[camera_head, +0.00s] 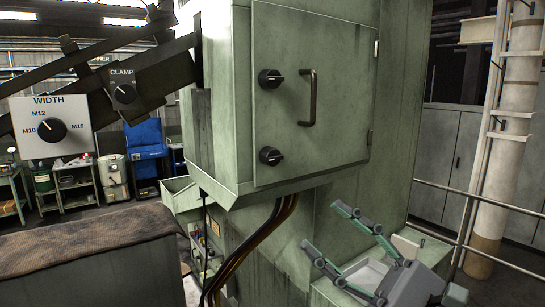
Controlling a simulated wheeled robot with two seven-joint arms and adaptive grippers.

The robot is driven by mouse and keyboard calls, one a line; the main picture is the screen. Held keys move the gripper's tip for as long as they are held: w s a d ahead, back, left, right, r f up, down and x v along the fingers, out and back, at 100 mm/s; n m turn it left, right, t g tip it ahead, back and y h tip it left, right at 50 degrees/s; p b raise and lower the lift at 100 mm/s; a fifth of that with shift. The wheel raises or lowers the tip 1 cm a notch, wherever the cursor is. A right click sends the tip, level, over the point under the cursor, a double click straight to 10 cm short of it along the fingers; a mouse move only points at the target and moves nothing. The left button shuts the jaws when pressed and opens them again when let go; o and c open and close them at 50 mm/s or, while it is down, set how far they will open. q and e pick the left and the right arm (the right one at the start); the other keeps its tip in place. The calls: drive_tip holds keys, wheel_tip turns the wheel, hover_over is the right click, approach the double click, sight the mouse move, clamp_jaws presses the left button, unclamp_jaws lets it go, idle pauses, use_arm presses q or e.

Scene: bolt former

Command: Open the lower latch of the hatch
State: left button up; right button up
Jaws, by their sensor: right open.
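The hatch (335,95) is a pale green door on the front of the machine cabinet, and it looks closed. Its lower latch (270,156) is a round black knob near the door's lower left. A matching upper latch (270,78) sits above it, and a dark vertical handle (309,97) is to their right. My right gripper (324,228) is at the lower right, below the hatch and apart from it. Its fingers are spread and empty, pointing up and left. My left gripper is not in view.
A white WIDTH panel (52,125) with a black dial and a CLAMP knob (124,93) stand at the left. Dark cables (270,235) hang below the cabinet. A metal railing (480,200) and a pillar (510,130) are at the right. A dark-topped surface (90,235) fills the lower left.

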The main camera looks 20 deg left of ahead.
drive_tip(key=s+a+r+n+h, duration=0.2)
drive_tip(key=a+n+h, duration=0.2)
drive_tip(key=a+n, duration=0.2)
drive_tip(key=n+t+h, duration=0.4)
drive_tip(key=t+h, duration=0.2)
drive_tip(key=t, duration=0.1)
approach(276, 159)
drive_tip(key=a, duration=0.1)
drive_tip(key=p+x, duration=0.1)
drive_tip(key=x, duration=0.3)
drive_tip(key=p+x, duration=0.2)
drive_tip(key=x, duration=0.3)
drive_tip(key=shift+w+d+r+p, duration=0.1)
drive_tip(key=shift+w+r+p, duration=0.15)
drive_tip(key=shift+w+p, duration=0.05)
drive_tip(key=n+p, duration=0.1)
drive_tip(key=n, duration=0.1)
drive_tip(key=n+p, duration=0.1)
drive_tip(key=n, duration=0.1)
drive_tip(key=n+p, duration=0.2)
drive_tip(key=n, duration=0.1)
drive_tip(key=shift+d+r, duration=0.1)
drive_tip(key=shift+d, duration=0.25)
drive_tip(key=shift+a+n+p, duration=0.2)
drive_tip(key=shift+n+p, duration=0.3)
drive_tip(key=shift+n, duration=0.7)
drive_tip(key=shift+s+f+n, duration=0.1)
drive_tip(key=shift+f+n, duration=0.2)
drive_tip(key=shift+n, duration=0.4)
drive_tip(key=shift+c, duration=0.3)
